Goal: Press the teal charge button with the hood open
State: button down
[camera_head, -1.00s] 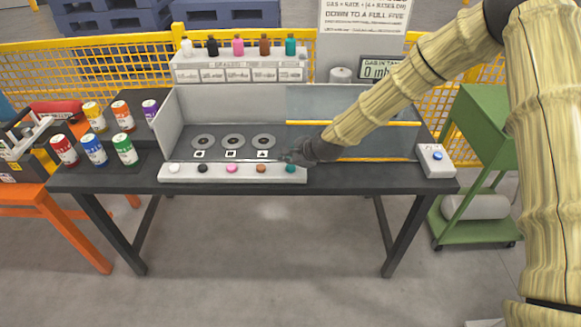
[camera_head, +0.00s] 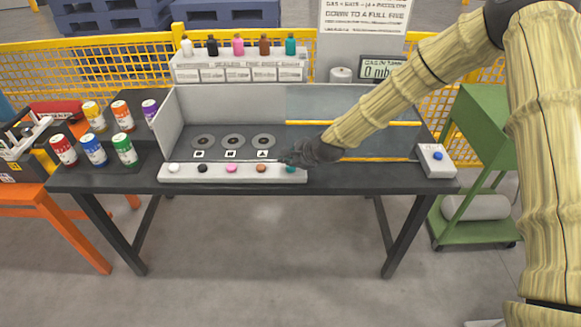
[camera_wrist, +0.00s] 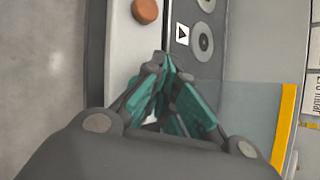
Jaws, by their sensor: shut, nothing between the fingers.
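A pale button strip (camera_head: 216,173) along the table's front edge carries white, black, pink, brown and teal buttons. The teal button (camera_head: 290,169) is at its right end, its top partly covered by my gripper (camera_head: 284,161). My gripper is shut and empty, just above and behind the button; contact cannot be told. In the wrist view the shut teal-grey fingertips (camera_wrist: 165,58) point over the strip's inner edge near the brown button (camera_wrist: 145,11); the teal button cannot be made out there. The clear hood (camera_head: 345,105) with yellow rails sits at the right, leaving the three discs at left uncovered.
A box with a blue button (camera_head: 437,156) sits at the right end. A bottle rack (camera_head: 240,68) and a gauge display (camera_head: 379,68) stand behind. A green cart (camera_head: 485,130) is at right.

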aim_at(288, 168)
jog(key=shift+f+b, duration=0.3)
jog(key=shift+f, duration=0.35)
dwell(0.7)
jog(key=shift+r, duration=0.2)
jog(key=shift+r+p, duration=0.6)
jog(key=shift+r, duration=0.3)
jog(key=shift+r+p, duration=1.45)
jog(key=shift+r, duration=1.05)
jog(key=shift+f, duration=0.1)
